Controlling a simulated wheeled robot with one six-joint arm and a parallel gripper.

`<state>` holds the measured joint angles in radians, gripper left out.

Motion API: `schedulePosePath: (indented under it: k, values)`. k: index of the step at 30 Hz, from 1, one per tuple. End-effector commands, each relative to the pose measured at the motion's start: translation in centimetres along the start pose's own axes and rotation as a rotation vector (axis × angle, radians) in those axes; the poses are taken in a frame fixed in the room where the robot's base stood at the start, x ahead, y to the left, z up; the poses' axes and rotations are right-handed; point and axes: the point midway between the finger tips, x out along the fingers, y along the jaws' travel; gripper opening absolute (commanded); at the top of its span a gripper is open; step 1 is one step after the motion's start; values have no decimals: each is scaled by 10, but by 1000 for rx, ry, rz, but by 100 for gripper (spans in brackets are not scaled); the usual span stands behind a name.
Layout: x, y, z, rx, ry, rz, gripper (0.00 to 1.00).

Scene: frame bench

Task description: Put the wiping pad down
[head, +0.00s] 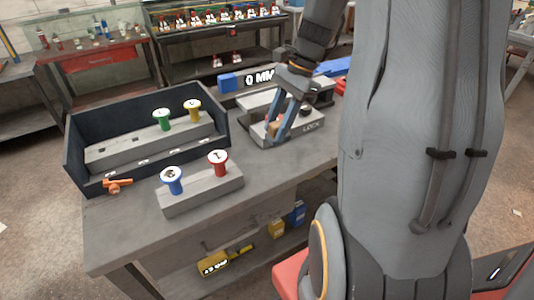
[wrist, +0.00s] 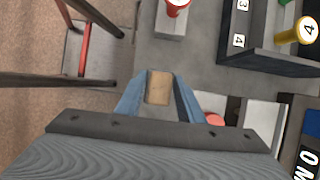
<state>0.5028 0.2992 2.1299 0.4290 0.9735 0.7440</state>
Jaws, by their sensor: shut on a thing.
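My gripper (head: 277,130) is over the grey fixture marked LOCK (head: 312,127), on the right part of the bench. In the wrist view its blue fingers (wrist: 160,82) are shut on a small tan block (wrist: 158,94), which looks like the wiping pad. The pad shows only as a small tan patch (head: 273,123) between the fingers in the head view. I cannot tell whether its underside touches anything. The grey bench top (head: 120,228) is under all of this.
A dark open tray (head: 75,150) holds a grey block with green (head: 161,119) and yellow (head: 193,110) pegs. In front, another grey block (head: 205,192) carries blue (head: 172,181) and red (head: 218,163) pegs. An orange clip (head: 117,185) lies near the tray.

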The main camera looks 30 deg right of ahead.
Motion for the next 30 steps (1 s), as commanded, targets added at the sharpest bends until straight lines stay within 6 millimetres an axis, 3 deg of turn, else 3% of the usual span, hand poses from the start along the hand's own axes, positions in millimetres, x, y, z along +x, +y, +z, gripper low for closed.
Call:
schedulePosePath:
  k: [9, 21, 30]
  values:
    - [42, 1, -18, 2, -2, 4, 6]
    - [83, 1, -35, 2, -2, 4, 6]
    - [92, 1, -40, 0, 1, 1, 6]
